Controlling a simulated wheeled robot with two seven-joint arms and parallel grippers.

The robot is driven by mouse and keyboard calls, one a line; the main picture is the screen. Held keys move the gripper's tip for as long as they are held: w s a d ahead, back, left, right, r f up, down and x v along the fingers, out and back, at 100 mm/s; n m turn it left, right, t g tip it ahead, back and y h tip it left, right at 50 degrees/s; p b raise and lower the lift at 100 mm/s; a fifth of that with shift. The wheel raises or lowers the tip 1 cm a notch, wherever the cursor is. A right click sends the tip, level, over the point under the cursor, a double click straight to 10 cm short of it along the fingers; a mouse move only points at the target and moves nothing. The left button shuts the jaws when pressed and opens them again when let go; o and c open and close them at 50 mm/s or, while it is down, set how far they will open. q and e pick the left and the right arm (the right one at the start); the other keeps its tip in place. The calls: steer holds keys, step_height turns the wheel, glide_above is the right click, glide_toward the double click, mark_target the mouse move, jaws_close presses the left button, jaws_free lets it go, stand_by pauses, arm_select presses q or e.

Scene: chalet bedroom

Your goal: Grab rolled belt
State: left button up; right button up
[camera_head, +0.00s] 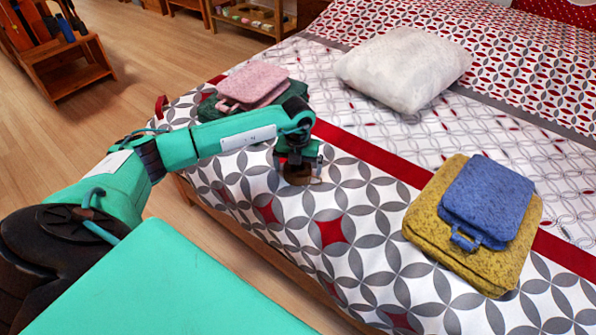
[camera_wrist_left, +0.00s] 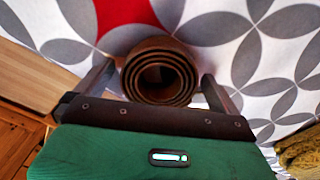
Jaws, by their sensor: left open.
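The rolled belt (camera_wrist_left: 160,72) is a brown coil on the patterned bedspread, its spiral facing the left wrist camera. In the head view the belt (camera_head: 297,175) shows as a small brown shape directly under my left gripper (camera_head: 298,165), which hides part of it. In the left wrist view my left gripper (camera_wrist_left: 158,85) is open, with one finger on each side of the belt. Gaps show between the fingers and the coil. My right gripper is in neither view.
On the bed, a blue folded item (camera_head: 487,200) lies on a yellow one (camera_head: 440,215) at the right. A pink folded item (camera_head: 252,84) lies on a dark green one (camera_head: 209,108) behind my left arm. A white pillow (camera_head: 403,68) lies farther back. The bedspread around the belt is clear.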

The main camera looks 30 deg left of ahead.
arm_select(q)
steer(key=shift+c, duration=0.2)
steer(key=c, duration=1)
steer(key=shift+r, duration=0.1)
